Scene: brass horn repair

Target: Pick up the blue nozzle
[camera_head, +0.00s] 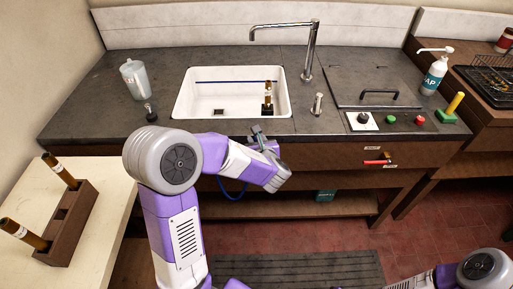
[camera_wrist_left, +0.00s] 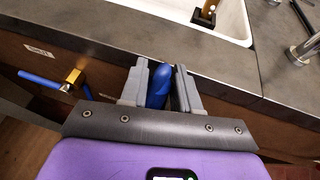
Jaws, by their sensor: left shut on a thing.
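The blue nozzle (camera_wrist_left: 158,86) stands between the two grey fingers in the left wrist view, and both fingers touch its sides. My left gripper (camera_wrist_left: 160,88) is shut on it, in front of the cabinet below the counter edge. In the head view the left gripper (camera_head: 262,138) is at the counter's front edge, below the sink. My arm and gripper largely hide the nozzle there. A blue hose (camera_head: 232,190) hangs below my forearm. My right gripper is out of view; only part of that arm shows at the lower right.
A white sink (camera_head: 188,99) with a brown cylinder (camera_head: 268,92) standing in it lies behind the gripper. A brass fitting (camera_wrist_left: 73,77) with a blue part is on the cabinet front. A red-handled fixture (camera_head: 378,161) is to the right. A wooden rack (camera_head: 70,225) stands on the left table.

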